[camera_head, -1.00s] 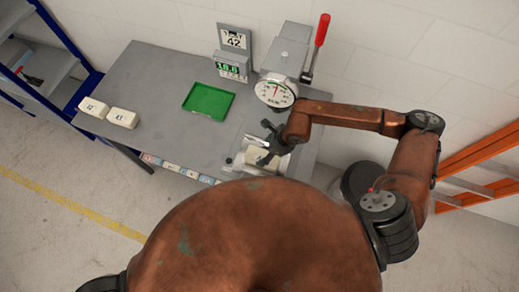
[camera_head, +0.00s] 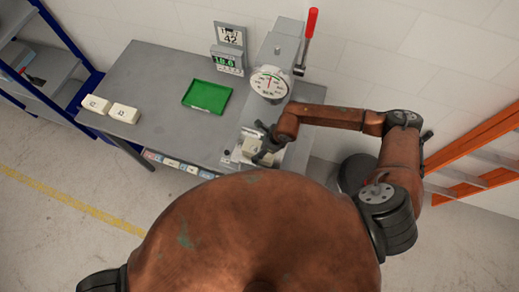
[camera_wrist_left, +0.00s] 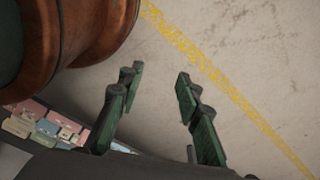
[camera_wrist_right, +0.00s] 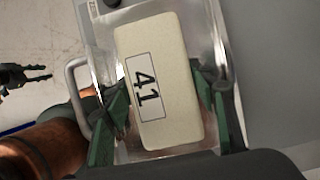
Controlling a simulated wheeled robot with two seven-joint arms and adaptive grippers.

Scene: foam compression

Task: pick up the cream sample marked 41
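The cream sample marked 41 (camera_wrist_right: 160,80) is a rounded block, label up, lying on a shiny tray with a side handle (camera_wrist_right: 72,75) in the right wrist view. In the head view the sample (camera_head: 250,147) is partly covered by my right gripper (camera_head: 262,143). The right gripper's green-padded fingers (camera_wrist_right: 160,95) stand on both long sides of the sample, spread wide and very close to it; firm contact is not clear. My left gripper (camera_wrist_left: 157,80) is open and empty above the floor; it is out of sight in the head view.
Two cream samples (camera_head: 96,104) (camera_head: 124,113) lie at the table's left end. A green tray (camera_head: 207,96) sits mid-table. An orange rack (camera_head: 470,165) stands right.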

